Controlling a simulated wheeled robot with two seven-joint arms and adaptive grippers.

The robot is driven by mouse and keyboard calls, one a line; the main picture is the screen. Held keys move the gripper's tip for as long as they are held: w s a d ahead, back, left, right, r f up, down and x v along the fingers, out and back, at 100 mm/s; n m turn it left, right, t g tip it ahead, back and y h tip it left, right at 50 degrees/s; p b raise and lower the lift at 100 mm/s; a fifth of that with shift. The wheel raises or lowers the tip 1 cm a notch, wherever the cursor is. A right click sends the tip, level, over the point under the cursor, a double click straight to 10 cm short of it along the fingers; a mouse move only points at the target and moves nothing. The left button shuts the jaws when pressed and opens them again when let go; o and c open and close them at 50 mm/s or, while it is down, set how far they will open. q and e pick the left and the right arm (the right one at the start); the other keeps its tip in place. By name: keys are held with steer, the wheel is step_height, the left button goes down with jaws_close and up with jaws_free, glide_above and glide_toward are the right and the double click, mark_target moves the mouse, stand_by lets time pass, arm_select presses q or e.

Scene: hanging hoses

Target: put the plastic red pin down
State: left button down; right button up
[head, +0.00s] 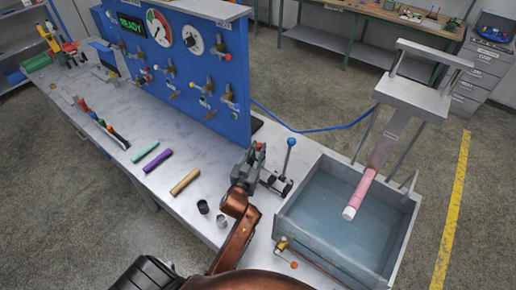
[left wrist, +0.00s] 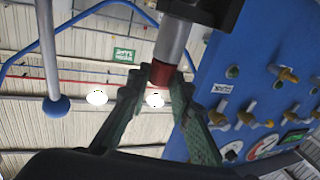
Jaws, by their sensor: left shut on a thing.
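The red pin shows as a short red cylinder (left wrist: 164,77) in the left wrist view, between the fingertips of my left gripper (left wrist: 161,83). A silver cylinder (left wrist: 174,42) lies against its far end and runs to a black block; I cannot tell whether it belongs to the pin. In the head view my left gripper (head: 250,162) is shut above the bench, left of a blue-knobbed lever (head: 290,143). A small red spot (head: 259,146) shows at its tips. My right gripper is in neither view.
A blue panel (head: 190,65) with gauges and valves stands behind. A water tank (head: 335,255) with a pink tube (head: 360,193) above it stands to the right.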

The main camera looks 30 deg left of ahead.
arm_select(q)
steer(key=shift+f, duration=0.55)
steer(key=c, duration=2.1)
jaws_free()
steer(key=shift+f, duration=0.1)
steer(key=o, duration=0.4)
steer(key=shift+c, duration=0.2)
steer(key=shift+r, duration=0.2)
steer(key=shift+r, duration=0.1)
